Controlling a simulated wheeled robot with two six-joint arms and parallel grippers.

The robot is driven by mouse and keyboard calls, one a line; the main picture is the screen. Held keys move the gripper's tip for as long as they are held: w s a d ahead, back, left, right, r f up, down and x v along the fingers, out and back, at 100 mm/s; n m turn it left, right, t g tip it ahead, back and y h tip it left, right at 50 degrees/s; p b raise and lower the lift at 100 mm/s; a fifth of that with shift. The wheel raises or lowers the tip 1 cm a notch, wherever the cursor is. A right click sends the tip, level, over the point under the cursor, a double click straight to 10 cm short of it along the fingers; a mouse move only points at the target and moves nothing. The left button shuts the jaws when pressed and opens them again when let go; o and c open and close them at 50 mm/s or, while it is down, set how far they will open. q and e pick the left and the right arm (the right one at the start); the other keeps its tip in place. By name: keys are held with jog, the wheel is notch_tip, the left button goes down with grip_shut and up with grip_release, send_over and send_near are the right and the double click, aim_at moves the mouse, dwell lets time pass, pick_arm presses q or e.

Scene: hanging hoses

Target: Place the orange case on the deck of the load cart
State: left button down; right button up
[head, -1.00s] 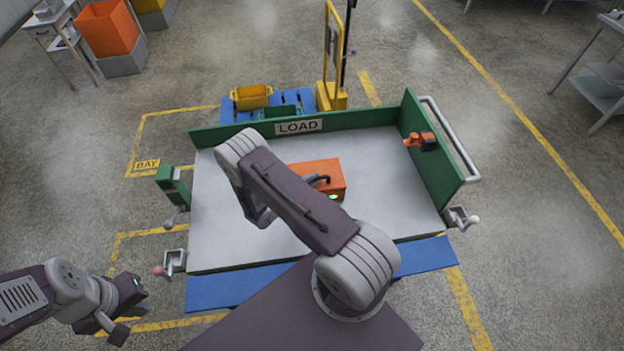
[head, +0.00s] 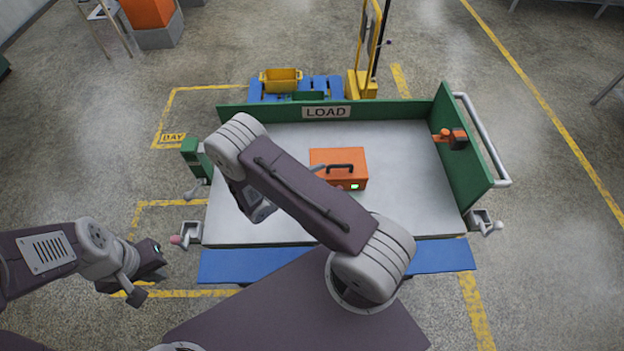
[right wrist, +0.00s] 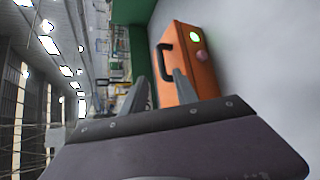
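The orange case (head: 350,158), a box with a dark handle on top and a green light, sits upright on the pale grey deck (head: 410,205) of the load cart, near its middle. The right wrist view also shows the case (right wrist: 198,75). My right gripper (right wrist: 162,90) is open and empty, its two grey fingers apart just short of the handle. In the head view my right forearm hides most of this gripper. My left gripper (head: 148,277) hangs left of the cart, away from the case; its finger gap is unclear.
Green walls stand at the deck's back, with a LOAD sign (head: 326,112), and at its right. An orange-and-black device (head: 450,138) is on the right wall. A yellow bin (head: 281,80) on a blue pallet stands behind. Bare deck surrounds the case.

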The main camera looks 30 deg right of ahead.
jog(key=s+a+r+m+g+y, duration=0.4)
jog(key=s+r+g+y, duration=0.15)
jog(key=s, duration=0.35)
jog(key=s+a+r+m+t+y+b, duration=0.1)
jog(key=a+r+m+t+y, duration=0.2)
jog(key=a+r+y, duration=0.2)
jog(key=a+y, duration=0.2)
jog(key=y, duration=0.1)
jog(key=shift+s+a+r+m+t, duration=0.15)
jog(key=shift+s+a+m+t, duration=0.05)
jog(key=shift+a+m+t, duration=0.15)
dwell(0.5)
